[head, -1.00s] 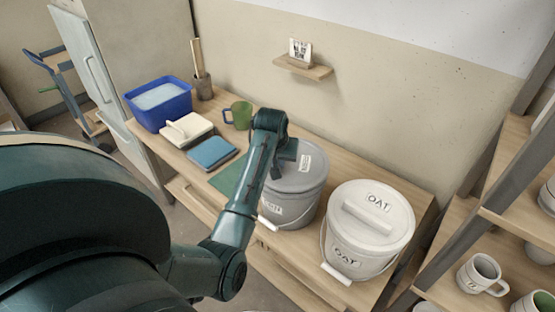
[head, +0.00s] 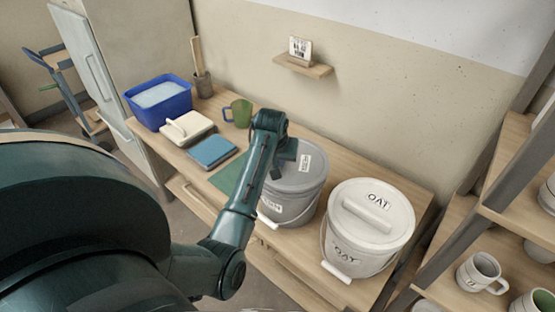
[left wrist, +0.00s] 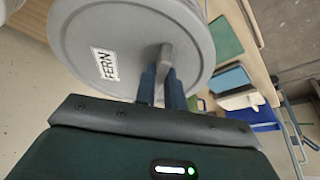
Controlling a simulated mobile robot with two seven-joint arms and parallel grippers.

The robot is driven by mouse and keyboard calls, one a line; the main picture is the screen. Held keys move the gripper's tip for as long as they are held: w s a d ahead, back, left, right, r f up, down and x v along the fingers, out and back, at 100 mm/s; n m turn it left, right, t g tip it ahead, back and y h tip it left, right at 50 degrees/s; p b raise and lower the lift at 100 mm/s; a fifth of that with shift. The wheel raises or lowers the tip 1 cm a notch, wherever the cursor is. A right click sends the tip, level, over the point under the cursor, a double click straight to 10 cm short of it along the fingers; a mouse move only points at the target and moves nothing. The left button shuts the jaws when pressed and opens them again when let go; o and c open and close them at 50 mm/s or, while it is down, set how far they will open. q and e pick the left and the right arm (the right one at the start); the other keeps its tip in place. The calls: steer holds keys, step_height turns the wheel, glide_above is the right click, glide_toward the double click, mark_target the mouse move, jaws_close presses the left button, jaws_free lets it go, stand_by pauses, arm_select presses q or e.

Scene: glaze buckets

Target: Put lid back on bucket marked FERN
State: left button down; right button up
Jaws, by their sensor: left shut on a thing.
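A grey bucket (head: 293,212) stands on the bench in the head view, its front label partly hidden by my arm. A grey lid (head: 308,181) lies over its top; whether it is fully seated I cannot tell. In the left wrist view the lid (left wrist: 125,28) carries a FERN label (left wrist: 105,64). My left gripper (left wrist: 166,72) is shut on the lid's bar handle (left wrist: 166,54). In the head view my left gripper (head: 284,152) is over the lid and partly hides it. My right gripper is not in view.
A white OAT bucket (head: 360,250) with its lid on stands close to the right. A shelf with mugs (head: 480,272) is at far right.

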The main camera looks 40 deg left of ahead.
arm_select(q)
steer(key=shift+f, duration=0.1)
stand_by(0.3)
steer(key=c, duration=1.4)
jaws_free()
steer(key=shift+o, duration=0.6)
steer(key=o, duration=0.4)
steer(key=shift+c, duration=0.2)
steer(key=shift+r, duration=3.5)
steer(key=shift+c, duration=0.4)
